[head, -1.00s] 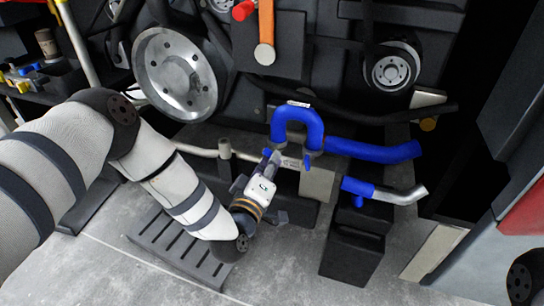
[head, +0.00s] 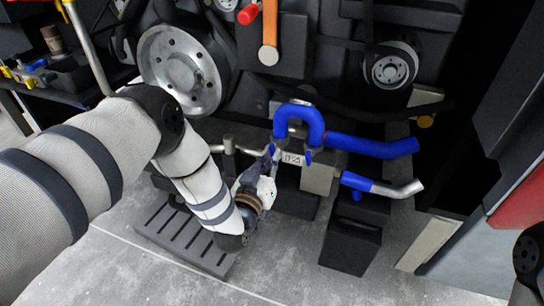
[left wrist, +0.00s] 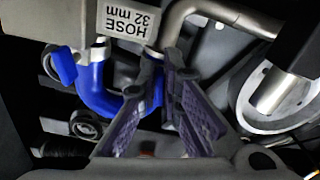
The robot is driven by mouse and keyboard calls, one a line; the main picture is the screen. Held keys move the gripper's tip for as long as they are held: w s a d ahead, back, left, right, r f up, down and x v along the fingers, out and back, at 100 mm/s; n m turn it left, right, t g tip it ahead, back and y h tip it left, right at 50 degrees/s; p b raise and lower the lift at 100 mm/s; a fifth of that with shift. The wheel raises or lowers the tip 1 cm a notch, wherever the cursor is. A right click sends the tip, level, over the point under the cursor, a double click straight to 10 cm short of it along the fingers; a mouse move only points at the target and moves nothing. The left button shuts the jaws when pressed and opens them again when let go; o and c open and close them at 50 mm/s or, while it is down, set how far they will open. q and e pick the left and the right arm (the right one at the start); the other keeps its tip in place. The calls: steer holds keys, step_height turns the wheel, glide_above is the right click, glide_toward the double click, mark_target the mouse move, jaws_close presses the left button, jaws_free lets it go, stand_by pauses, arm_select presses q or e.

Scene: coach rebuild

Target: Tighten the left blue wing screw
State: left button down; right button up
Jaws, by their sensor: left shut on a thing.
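A blue U-shaped hose (head: 298,118) has its two ends clamped above a label plate (head: 293,159) reading "HOSE 32 mm" in the left wrist view (left wrist: 127,20). The left blue wing screw (head: 272,149) is at the hose's left end; in the left wrist view it shows partly as blue (left wrist: 157,88) between my fingertips. The right blue wing screw (head: 308,157) also shows in the left wrist view (left wrist: 62,65), untouched. My left gripper (head: 270,166) is shut on the left wing screw, its ridged pads (left wrist: 161,80) angled together around it. My right gripper is out of view.
A metal pipe (head: 240,149) runs in from the left, close to my gripper. Blue hoses (head: 372,147) lead right, above a black block (head: 350,250). A large metal pulley (head: 182,70) stands behind my left arm. Grey floor (head: 280,270) is clear in front.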

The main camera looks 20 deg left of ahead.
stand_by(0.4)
arm_select(q)
steer(key=c, duration=1.8)
jaws_free()
steer(key=shift+o, duration=0.2)
steer(key=s, duration=1.2)
steer(key=shift+a, duration=0.25)
